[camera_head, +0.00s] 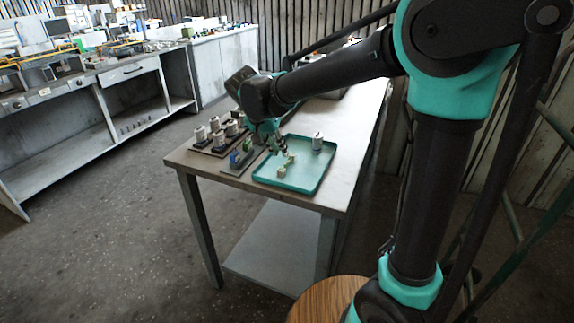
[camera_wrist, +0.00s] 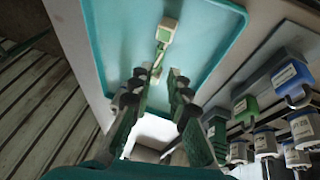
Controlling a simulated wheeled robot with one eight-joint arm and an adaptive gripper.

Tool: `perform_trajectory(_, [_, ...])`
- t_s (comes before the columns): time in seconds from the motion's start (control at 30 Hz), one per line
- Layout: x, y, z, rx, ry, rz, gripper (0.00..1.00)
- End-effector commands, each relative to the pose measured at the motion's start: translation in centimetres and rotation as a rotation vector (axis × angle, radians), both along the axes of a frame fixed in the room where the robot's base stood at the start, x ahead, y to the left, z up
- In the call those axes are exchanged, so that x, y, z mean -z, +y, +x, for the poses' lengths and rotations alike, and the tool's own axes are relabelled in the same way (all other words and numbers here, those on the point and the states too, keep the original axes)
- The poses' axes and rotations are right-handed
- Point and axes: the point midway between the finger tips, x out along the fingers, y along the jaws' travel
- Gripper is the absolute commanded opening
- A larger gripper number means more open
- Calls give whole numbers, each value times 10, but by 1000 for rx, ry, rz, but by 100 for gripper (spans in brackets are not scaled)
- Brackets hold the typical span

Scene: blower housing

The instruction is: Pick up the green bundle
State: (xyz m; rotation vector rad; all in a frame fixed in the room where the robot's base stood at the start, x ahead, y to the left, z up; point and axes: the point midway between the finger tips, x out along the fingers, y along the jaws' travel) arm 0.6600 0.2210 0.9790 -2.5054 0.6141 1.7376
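A pale green and cream piece, probably the green bundle (camera_head: 282,171), lies in the teal tray (camera_head: 262,181) on the table. In the wrist view it shows as a cream-and-green block (camera_wrist: 165,31) with a narrower part reaching back toward my fingertips. My gripper (camera_head: 278,150) is low over the tray, beside the far end of this piece. In the wrist view my gripper (camera_wrist: 160,76) has its two fingers apart, with a gap between them. I cannot tell whether the left finger touches the narrow part.
A white block (camera_head: 317,142) stands in the tray's far right corner. Left of the tray are a green block (camera_head: 247,145), a blue block (camera_head: 235,159) and several white-grey parts (camera_head: 217,137) on dark plates. The table top (camera_head: 345,105) is clear behind the tray.

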Motion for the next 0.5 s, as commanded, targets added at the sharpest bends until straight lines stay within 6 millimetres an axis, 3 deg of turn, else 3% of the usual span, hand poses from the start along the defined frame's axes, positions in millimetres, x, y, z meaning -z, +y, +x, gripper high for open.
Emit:
perform_trajectory(0.27, [18,-6,6,0,0,0,17])
perform_trajectory(0.5, [48,-17,16,1,0,0,17])
